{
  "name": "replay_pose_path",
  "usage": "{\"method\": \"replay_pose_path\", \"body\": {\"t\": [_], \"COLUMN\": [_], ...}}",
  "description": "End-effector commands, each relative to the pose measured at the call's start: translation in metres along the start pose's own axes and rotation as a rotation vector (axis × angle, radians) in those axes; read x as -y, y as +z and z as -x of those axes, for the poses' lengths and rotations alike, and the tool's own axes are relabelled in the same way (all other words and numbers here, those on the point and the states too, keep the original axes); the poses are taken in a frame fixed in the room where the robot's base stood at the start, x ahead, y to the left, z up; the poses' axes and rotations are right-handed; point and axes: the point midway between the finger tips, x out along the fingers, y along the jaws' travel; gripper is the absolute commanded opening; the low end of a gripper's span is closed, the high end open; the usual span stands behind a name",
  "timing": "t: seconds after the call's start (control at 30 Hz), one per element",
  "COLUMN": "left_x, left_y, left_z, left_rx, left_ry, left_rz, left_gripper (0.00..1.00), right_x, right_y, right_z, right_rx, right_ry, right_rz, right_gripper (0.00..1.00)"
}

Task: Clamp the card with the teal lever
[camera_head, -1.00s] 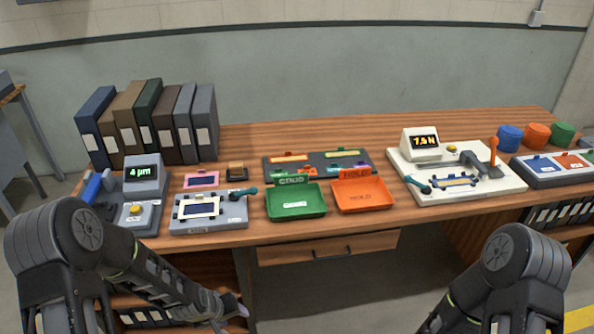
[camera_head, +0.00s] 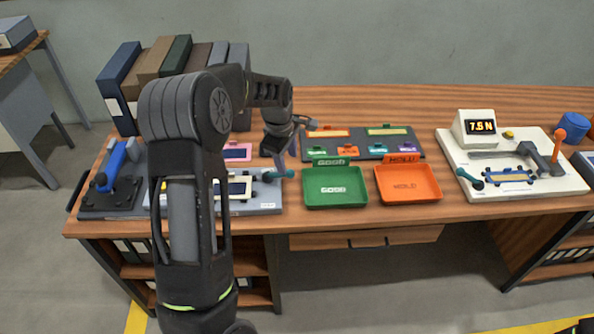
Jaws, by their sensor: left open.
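The card (camera_head: 240,186), with a pale border and dark blue middle, lies in the grey fixture (camera_head: 264,206) at the left of the bench; my left arm hides part of both. The teal lever (camera_head: 277,175) is at the fixture's right end, its knob toward the right. My left gripper (camera_head: 280,162) is open and points down just above the lever; I cannot tell if they touch. A second teal lever (camera_head: 470,180) is on the white tester at the right.
A green tray (camera_head: 334,201) and an orange tray (camera_head: 408,198) stand right of the fixture. Behind them is a dark rack (camera_head: 366,146) with coloured tags. A device with a blue handle (camera_head: 113,160) stands left of the fixture. Binders (camera_head: 119,85) stand behind.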

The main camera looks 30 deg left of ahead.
Motion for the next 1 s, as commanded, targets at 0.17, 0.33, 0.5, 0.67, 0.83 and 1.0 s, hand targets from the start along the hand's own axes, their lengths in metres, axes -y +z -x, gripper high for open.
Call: {"method": "replay_pose_path", "body": {"t": [0.17, 0.33, 0.5, 0.67, 0.83, 1.0], "left_x": [0.000, 0.000, 0.000, 0.000, 0.000, 0.000], "left_y": [0.001, 0.001, 0.001, 0.001, 0.001, 0.001], "left_z": [-0.001, -0.002, -0.014, -0.037, -0.063, -0.077], "left_rx": [0.001, 0.001, 0.001, 0.001, 0.001, 0.001], "left_ry": [0.001, 0.001, -0.001, -0.002, -0.001, 0.001], "left_rz": [0.004, 0.003, 0.002, 0.002, 0.002, 0.001], "left_gripper": [0.48, 0.48, 0.48, 0.48, 0.48, 0.48], "right_x": [0.000, 0.000, 0.001, 0.003, 0.004, 0.004], "right_y": [0.000, 0.000, 0.000, 0.001, 0.002, 0.002], "right_z": [0.000, 0.001, 0.004, 0.008, 0.013, 0.015], "right_rx": [-0.001, -0.001, 0.000, 0.001, 0.003, 0.004], "right_ry": [0.000, 0.000, 0.000, 0.002, 0.004, 0.005], "right_rz": [0.000, 0.000, 0.000, -0.001, -0.003, -0.003], "right_gripper": [0.36, 0.36, 0.36, 0.36, 0.36, 0.36]}}
